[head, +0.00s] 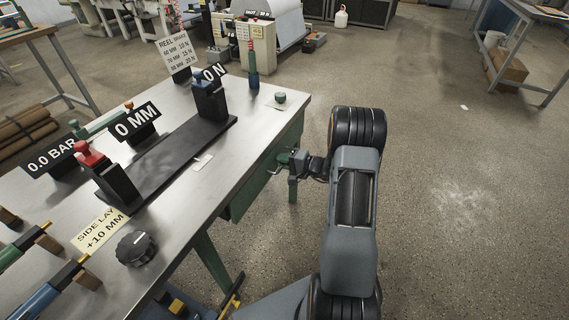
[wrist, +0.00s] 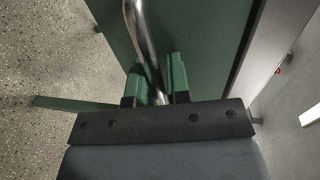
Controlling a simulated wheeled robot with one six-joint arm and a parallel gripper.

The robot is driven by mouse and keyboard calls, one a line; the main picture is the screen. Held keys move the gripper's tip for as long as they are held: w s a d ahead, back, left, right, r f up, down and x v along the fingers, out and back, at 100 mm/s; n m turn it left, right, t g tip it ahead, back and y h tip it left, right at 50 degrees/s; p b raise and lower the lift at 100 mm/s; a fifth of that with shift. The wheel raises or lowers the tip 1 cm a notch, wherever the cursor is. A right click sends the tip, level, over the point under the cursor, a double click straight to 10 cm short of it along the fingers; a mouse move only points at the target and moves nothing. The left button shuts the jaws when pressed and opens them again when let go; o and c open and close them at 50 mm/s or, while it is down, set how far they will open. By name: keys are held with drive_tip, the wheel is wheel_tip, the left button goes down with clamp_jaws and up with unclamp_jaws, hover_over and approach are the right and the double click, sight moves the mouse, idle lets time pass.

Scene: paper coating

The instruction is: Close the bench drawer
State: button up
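The bench drawer (head: 246,193) is a green panel under the right edge of the steel-topped bench; from the head view I cannot tell clearly how far out it stands. In the wrist view its green front (wrist: 205,45) fills the upper middle, with a curved metal bar handle (wrist: 140,32) across it. My gripper (head: 283,160) is at the drawer's right side, low beside the bench edge. In the wrist view the green fingertips of my gripper (wrist: 156,82) lie one on each side of the bar, close against it. The contact itself is partly hidden.
The bench top (head: 262,115) carries a dark coating plate (head: 170,155), a black knob (head: 135,248) and several signs. A green bench leg (head: 212,262) stands below. Open floor (head: 450,180) lies to the right. Another table (head: 525,45) stands at the far right.

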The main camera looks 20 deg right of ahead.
drive_tip(key=o, duration=0.3)
drive_tip(key=shift+o, duration=0.2)
drive_tip(key=p+v, duration=0.1)
drive_tip(key=v, duration=1.3)
drive_tip(key=shift+f, duration=0.15)
drive_tip(key=shift+a, duration=0.1)
